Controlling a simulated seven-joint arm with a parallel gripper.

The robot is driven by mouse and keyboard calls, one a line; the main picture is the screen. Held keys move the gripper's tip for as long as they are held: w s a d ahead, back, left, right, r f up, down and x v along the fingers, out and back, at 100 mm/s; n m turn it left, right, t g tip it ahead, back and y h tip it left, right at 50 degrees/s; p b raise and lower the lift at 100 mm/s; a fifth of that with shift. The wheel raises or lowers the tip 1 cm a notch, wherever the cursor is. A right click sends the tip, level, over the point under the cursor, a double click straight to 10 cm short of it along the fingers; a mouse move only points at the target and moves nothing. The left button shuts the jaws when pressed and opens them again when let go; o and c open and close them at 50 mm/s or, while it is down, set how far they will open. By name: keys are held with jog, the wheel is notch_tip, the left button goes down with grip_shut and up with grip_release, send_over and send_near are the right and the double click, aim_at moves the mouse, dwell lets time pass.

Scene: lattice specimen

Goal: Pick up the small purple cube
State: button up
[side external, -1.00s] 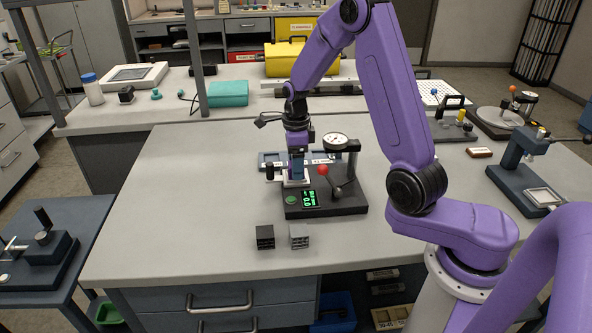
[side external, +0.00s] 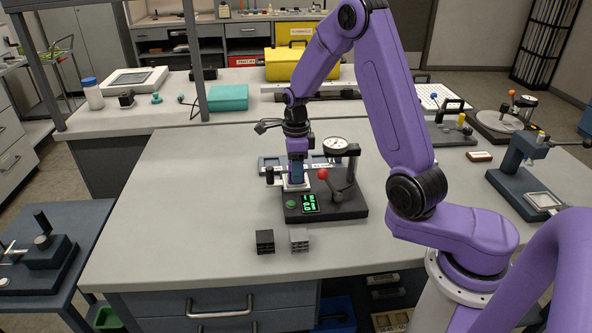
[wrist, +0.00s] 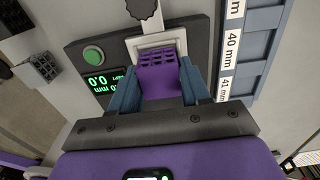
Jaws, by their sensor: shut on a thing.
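The small purple cube (wrist: 160,72), with a lattice of openings on its near face, sits between the two blue fingers of my gripper (wrist: 160,88) in the wrist view. The fingers are shut on it. It is at a pale square plate (wrist: 158,42) on the dark gauge stand. In the side external view my gripper (side external: 297,182) points down at the left part of the gauge stand (side external: 335,208). The cube is hidden or too small to tell there.
A dial gauge (side external: 336,144) and a red-knobbed lever (side external: 323,174) rise right of my gripper. A black lattice cube (side external: 264,242) and a grey one (side external: 299,240) lie in front of the stand. A blue labelled tray (side external: 268,163) lies behind. The table's left side is clear.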

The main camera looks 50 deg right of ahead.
jog(key=shift+w+r, duration=0.1)
jog(key=shift+r, duration=0.35)
jog(key=s+a+r, duration=0.2)
jog(key=s+r, duration=1.2)
jog(key=r, duration=0.3)
jog(key=w+d, duration=0.6)
jog(key=w, duration=0.5)
jog(key=w+d, duration=0.7)
jog(key=w, duration=0.5)
jog(key=f, duration=2.1)
jog(key=shift+s+a+f, duration=0.1)
jog(key=shift+s+f, duration=0.15)
jog(key=shift+f, duration=0.15)
